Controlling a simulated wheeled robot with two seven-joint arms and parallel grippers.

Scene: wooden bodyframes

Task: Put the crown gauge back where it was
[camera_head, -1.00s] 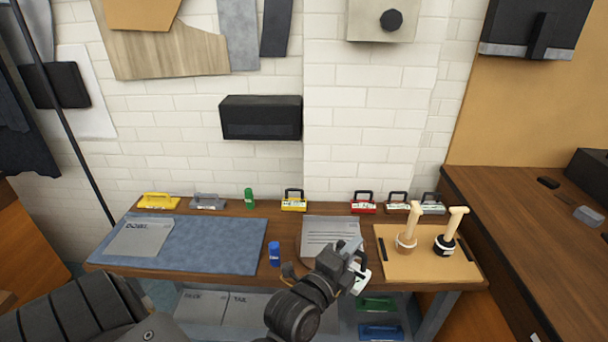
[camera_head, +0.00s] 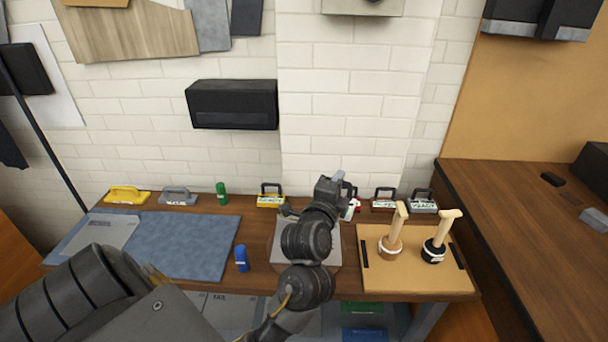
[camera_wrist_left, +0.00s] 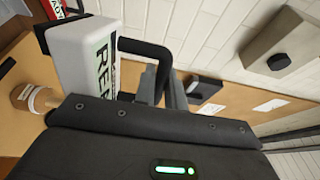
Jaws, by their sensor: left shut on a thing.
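My left gripper (camera_head: 338,182) is shut on the black handle (camera_wrist_left: 145,48) of a white block-shaped gauge (camera_wrist_left: 85,58). In the head view the held gauge (camera_head: 351,210) is mostly hidden behind my wrist, near the back row of the bench. Only small parts of a red gauge show beside it. A red item with a white label (camera_wrist_left: 55,10) is at the wrist view's top left. My right gripper is not in view.
Along the back stand a yellow-labelled gauge (camera_head: 270,198), a gauge with a black handle (camera_head: 384,200) and a grey gauge (camera_head: 422,203). Two wooden-handled tools (camera_head: 391,245) stand on a tan board (camera_head: 400,280) at right. A blue bottle (camera_head: 241,258) stands left of my arm.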

